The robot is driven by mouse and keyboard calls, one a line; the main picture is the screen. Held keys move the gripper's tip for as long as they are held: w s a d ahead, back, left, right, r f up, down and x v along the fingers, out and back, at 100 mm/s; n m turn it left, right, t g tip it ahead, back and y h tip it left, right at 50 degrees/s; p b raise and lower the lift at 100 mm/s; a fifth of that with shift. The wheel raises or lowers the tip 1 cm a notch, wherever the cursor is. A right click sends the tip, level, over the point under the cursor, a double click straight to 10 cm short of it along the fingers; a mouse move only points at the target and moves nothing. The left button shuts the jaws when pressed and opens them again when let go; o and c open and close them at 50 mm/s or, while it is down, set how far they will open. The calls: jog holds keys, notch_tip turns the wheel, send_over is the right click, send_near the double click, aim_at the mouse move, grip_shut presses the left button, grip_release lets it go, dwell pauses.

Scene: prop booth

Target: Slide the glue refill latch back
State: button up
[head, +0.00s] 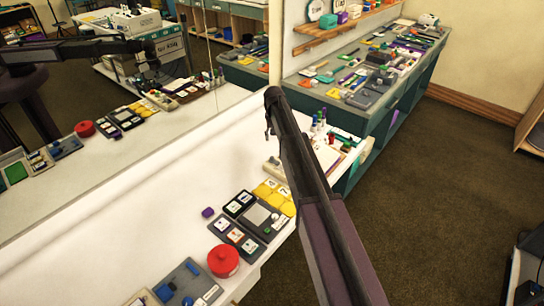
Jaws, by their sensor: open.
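I cannot make out a glue refill latch for certain at this size. A pale block (272,166) stands on the white counter (150,210), partly behind my arm. Small bottles with coloured caps (318,121) stand at the counter's far right end. A grey device with a light panel (259,217) lies nearer, among dark card trays and yellow pieces. My gripper (267,131) is small and partly hidden at the far end of my dark arm, above the counter's back part. It is open, with nothing visible in it, and looks apart from the counter.
A mirror (100,130) borders the counter's back. A teal bench (395,105) full of items stands beyond. The counter's left part is clear.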

aim_at(272, 157)
jog(key=w, duration=0.3)
jog(key=shift+w+a+r+n, duration=0.1)
jog(key=shift+w+a+n, duration=0.15)
jog(key=shift+n, duration=0.05)
notch_tip(272, 157, down, 14)
jog(key=b, duration=1.3)
jog(key=shift+r+b, duration=0.1)
jog(key=shift+b, duration=0.25)
dwell(0.3)
grip_shut()
